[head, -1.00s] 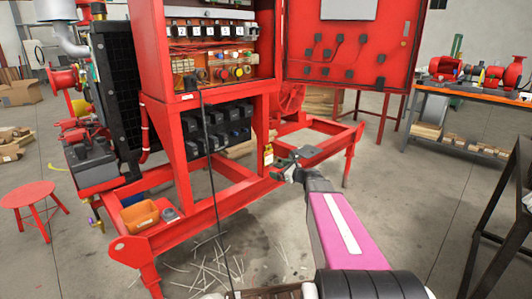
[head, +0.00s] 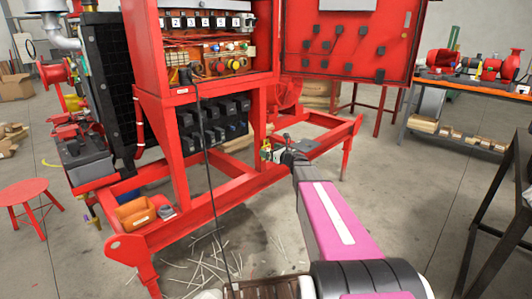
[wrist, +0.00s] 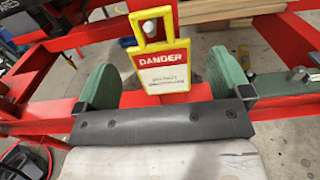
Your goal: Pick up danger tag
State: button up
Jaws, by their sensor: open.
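The danger tag (wrist: 163,66) is a yellow-framed card with a red "DANGER" band and white lower part. In the wrist view it hangs upright by its yellow loop on a light round peg on the red frame. My gripper (wrist: 163,88) is open, with one green finger pad on each side of the tag and a gap on both sides. In the head view the tag (head: 265,152) is small and partly hidden by my gripper (head: 274,152), at the red skid post.
The red skid frame (head: 235,192) runs around and below my gripper. An orange bin (head: 137,213) sits on its left end. The open red cabinet door (head: 345,45) hangs above. A red stool (head: 27,192) and a workbench (head: 460,88) stand apart.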

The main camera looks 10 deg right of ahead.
aim_at(267, 146)
jog(key=x, duration=0.3)
jog(key=shift+w, duration=0.1)
jog(key=c, duration=1)
jog(key=shift+r, duration=0.15)
jog(key=shift+r, duration=0.5)
jog(key=v, duration=1.8)
jog(key=shift+r, duration=0.2)
